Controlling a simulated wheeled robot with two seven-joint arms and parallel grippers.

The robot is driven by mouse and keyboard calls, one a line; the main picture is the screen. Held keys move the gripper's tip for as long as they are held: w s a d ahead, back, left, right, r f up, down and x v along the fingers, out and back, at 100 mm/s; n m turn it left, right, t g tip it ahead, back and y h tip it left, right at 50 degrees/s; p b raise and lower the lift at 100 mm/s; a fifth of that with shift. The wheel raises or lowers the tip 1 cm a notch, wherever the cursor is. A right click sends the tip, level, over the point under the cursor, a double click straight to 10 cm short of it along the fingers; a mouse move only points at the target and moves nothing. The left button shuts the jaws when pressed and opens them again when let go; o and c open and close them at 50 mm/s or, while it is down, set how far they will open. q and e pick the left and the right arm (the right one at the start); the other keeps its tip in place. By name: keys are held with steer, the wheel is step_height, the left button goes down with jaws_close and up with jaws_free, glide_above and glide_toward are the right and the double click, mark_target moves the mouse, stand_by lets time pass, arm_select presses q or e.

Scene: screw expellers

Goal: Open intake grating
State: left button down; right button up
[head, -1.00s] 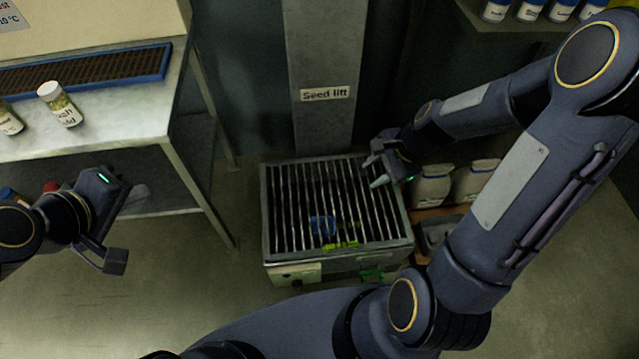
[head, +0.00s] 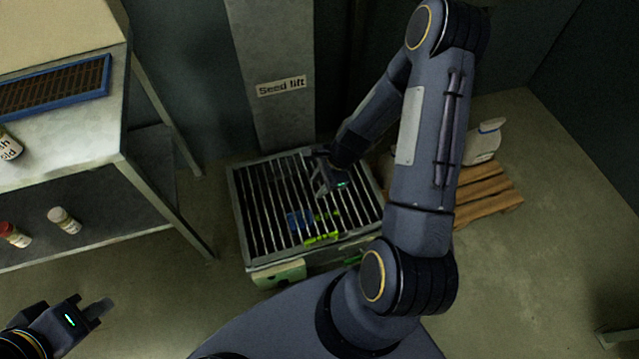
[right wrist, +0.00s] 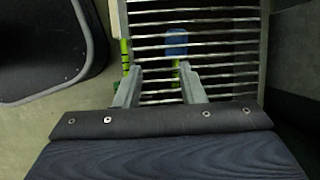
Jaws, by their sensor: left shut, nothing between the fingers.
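The intake grating (head: 262,200) is a grey metal frame with parallel bars on top of a low box, at the foot of the post labelled "Seed lift". It looks flat and closed. My right gripper (head: 328,190) is over the right half of the bars. In the right wrist view its two fingers (right wrist: 160,78) stand apart with nothing seen gripped between them; whether they touch the bars I cannot tell. A blue patch (head: 298,220) and a yellow-green one (head: 322,239) show among the bars. My left gripper (head: 88,312) is shut and empty at the lower left, away from the grating.
The "Seed lift" post (head: 280,100) rises behind the box. A metal table (head: 75,150) stands at left, with small jars (head: 64,220) on its lower shelf. A wooden pallet (head: 488,195) with a white sack (head: 486,142) is at right.

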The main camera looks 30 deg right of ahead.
steer(key=shift+f, duration=0.1)
jaws_close()
steer(key=c, duration=0.7)
jaws_free()
steer(key=shift+c, duration=0.2)
steer(key=o, duration=0.7)
steer(key=shift+o, duration=0.2)
steer(key=p+v, duration=0.1)
steer(key=v, duration=0.6)
steer(key=shift+r+p, duration=0.35)
